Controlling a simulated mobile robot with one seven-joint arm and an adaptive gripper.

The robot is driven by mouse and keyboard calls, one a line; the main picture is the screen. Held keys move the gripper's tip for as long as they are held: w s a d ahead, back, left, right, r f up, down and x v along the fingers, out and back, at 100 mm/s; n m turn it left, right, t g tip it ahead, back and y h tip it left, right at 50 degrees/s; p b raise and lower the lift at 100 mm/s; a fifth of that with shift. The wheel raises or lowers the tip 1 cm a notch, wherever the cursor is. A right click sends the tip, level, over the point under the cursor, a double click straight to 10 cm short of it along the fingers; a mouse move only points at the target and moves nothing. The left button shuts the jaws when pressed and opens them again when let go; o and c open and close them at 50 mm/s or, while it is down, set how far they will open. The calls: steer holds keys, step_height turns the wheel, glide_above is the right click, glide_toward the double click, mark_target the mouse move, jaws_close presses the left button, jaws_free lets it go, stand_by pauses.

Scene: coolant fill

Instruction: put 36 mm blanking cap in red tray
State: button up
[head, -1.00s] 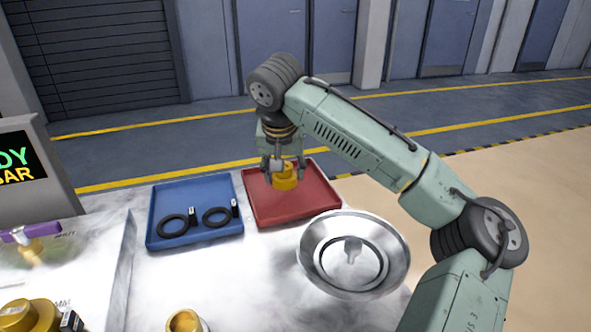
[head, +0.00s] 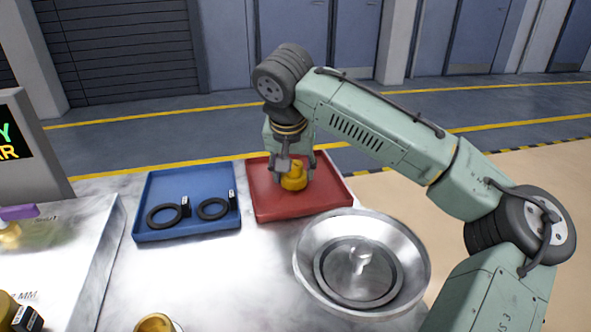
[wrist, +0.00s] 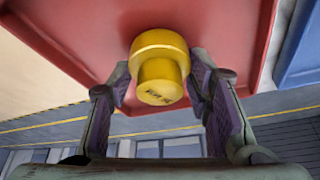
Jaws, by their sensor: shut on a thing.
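A yellow blanking cap (head: 293,179) with a wide flange and a narrower boss is held by my gripper (head: 291,168) over the inside of the red tray (head: 330,205). In the wrist view the cap (wrist: 160,60) sits between the two fingers of my gripper (wrist: 162,82), with the red tray floor (wrist: 90,30) behind it. Dark lettering on the boss is too small to read. I cannot tell whether the cap touches the tray floor.
A blue tray (head: 150,190) with two black rings stands to the left of the red one. A shiny metal bowl (head: 310,270) is in front. A brass-coloured part (head: 155,323) is at the front edge. A display (head: 35,150) stands at far left.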

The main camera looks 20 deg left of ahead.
steer(key=shift+f, duration=0.2)
steer(key=o, duration=1.1)
steer(key=shift+c, duration=0.2)
steer(key=p+v, duration=0.8)
steer(key=v, duration=0.4)
steer(key=shift+r, duration=0.2)
